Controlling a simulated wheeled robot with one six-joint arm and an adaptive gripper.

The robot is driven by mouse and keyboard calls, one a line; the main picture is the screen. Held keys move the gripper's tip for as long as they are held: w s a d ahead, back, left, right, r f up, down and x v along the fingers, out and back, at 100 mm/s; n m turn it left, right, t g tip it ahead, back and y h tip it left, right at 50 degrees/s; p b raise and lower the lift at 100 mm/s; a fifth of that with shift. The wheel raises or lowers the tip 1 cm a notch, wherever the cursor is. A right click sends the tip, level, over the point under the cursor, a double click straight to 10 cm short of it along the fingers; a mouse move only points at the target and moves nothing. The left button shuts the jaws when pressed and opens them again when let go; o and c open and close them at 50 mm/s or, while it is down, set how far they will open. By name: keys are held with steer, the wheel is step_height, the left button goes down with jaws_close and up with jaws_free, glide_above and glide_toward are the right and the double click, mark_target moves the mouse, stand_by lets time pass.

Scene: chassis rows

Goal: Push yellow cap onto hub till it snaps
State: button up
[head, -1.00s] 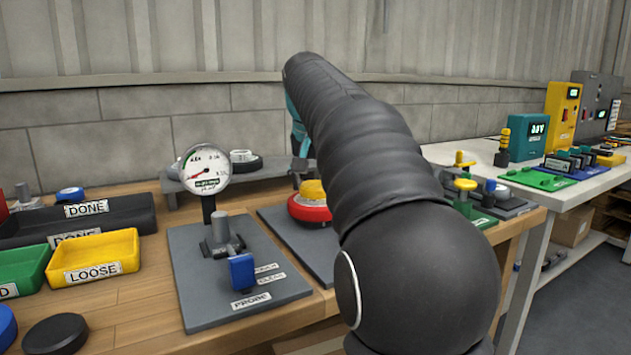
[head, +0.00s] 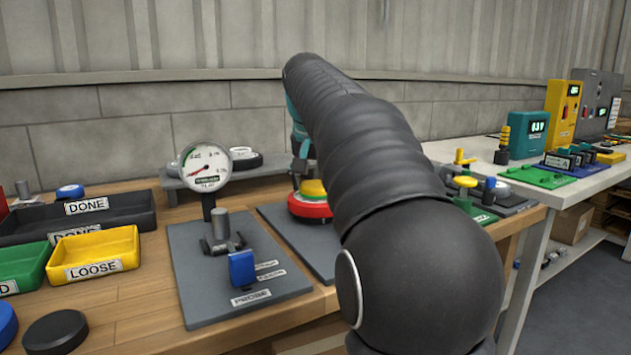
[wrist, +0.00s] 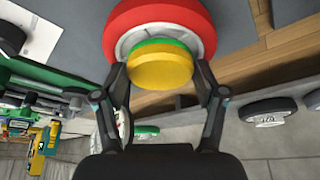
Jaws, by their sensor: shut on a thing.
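The yellow cap (wrist: 160,69) is in the middle of the wrist view, in front of the hub (wrist: 150,38) of a red wheel (wrist: 197,15). A green band (wrist: 163,45) shows between cap and hub. Whether the cap is fully seated cannot be told. My gripper (wrist: 161,75) is shut on the yellow cap, one finger on each side. In the head view the yellow cap (head: 313,187) sits on top of the red wheel (head: 309,206).
A dial gauge (head: 206,167) and a grey plate with a blue part (head: 242,269) stand left of the wheel. Yellow LOOSE (head: 95,269) and dark DONE (head: 140,218) trays are farther left. A low grey shelf (head: 225,177) stands behind.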

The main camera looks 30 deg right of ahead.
steer(key=o, duration=1.1)
steer(key=shift+f, duration=0.1)
steer(key=v, duration=1.2)
steer(key=shift+d, duration=0.1)
